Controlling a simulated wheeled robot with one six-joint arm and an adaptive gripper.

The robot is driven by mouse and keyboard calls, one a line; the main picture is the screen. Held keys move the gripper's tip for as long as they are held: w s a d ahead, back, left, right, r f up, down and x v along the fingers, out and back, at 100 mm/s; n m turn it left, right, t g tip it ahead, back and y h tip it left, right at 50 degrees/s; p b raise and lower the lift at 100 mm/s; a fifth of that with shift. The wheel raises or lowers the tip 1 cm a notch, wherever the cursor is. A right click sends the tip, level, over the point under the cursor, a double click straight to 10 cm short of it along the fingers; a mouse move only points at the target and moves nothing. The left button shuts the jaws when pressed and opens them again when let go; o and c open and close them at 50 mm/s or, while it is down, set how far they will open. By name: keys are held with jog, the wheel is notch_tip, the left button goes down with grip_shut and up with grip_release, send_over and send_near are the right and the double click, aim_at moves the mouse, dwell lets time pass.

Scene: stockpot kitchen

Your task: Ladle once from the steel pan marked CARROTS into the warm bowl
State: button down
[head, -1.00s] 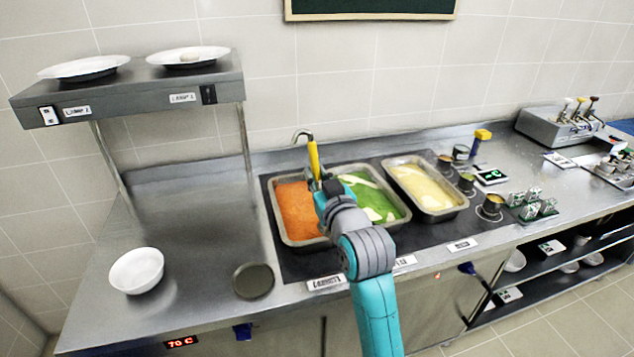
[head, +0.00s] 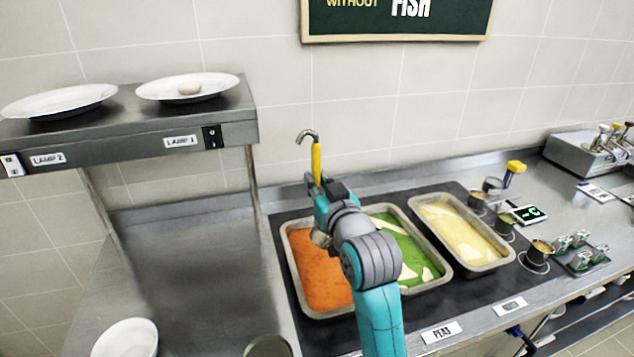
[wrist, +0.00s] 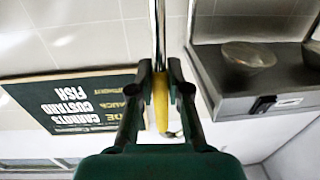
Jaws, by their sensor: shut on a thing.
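My gripper (head: 320,188) is shut on the yellow handle of a ladle (head: 316,162), which stands about upright with its hooked end up. The yellow handle also shows between the fingers in the wrist view (wrist: 160,102). A small metal cup, seemingly the ladle's, shows beside my arm over the orange pan; I cannot tell whether it touches the food. The steel pan with orange contents (head: 289,262) is left of and partly behind my arm. Its label is out of view. A white bowl (head: 125,338) is at the lower left, cut off by the picture edge.
A pan of green food (head: 440,284) and a pan of pale yellow food (head: 508,254) stand to the right. A lamp shelf (head: 120,145) with two plates rises at the back left. A round dark lid (head: 268,347) lies at the front.

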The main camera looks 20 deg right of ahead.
aim_at(317, 227)
jog(key=shift+f, duration=4.5)
jog(key=a+f+n, duration=0.3)
jog(key=a+n, duration=0.1)
jog(key=a, duration=0.1)
jog(key=shift+s+a+f, duration=0.2)
jog(key=shift+a+f, duration=0.1)
dwell(2.7)
